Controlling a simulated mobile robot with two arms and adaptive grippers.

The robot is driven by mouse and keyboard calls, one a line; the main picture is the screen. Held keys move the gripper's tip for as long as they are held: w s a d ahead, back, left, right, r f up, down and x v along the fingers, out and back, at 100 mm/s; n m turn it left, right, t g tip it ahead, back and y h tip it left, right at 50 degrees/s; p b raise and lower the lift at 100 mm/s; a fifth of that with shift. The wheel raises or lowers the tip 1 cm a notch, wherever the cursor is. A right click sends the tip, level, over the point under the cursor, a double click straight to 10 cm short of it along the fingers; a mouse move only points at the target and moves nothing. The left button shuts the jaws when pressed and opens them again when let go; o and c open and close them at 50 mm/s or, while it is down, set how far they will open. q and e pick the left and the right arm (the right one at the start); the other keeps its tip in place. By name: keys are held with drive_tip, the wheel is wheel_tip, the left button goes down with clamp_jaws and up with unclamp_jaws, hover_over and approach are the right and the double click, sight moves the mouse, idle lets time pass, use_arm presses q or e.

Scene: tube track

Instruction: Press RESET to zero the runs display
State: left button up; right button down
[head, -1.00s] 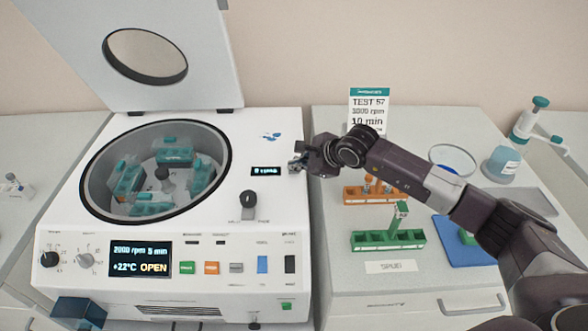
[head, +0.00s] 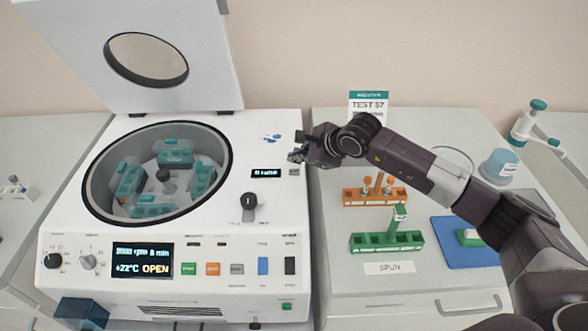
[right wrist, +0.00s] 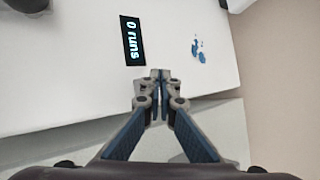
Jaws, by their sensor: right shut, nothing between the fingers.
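The runs display (head: 265,173) is a small black panel on the centrifuge's white top deck, right of the open bowl. In the right wrist view the display (right wrist: 132,41) reads "0 runs". A small grey button (head: 294,172), which I take for RESET, sits just right of the display; its label is too small to read. My right gripper (head: 295,156) is shut and empty, and appears just above the button in the picture, apart from it. In the right wrist view the gripper (right wrist: 159,76) hides the button. My left gripper is not in view.
The centrifuge lid (head: 185,75) stands open behind the bowl (head: 100,202). A black knob (head: 249,202) is below the display. Orange (head: 360,199) and green (head: 362,243) racks, a blue mat (head: 452,254) and a test card (head: 369,103) are on the right bench.

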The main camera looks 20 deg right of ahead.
drive_tip(key=shift+r+p, duration=0.45)
drive_tip(key=shift+r, duration=1)
drive_tip(key=shift+f, duration=0.1)
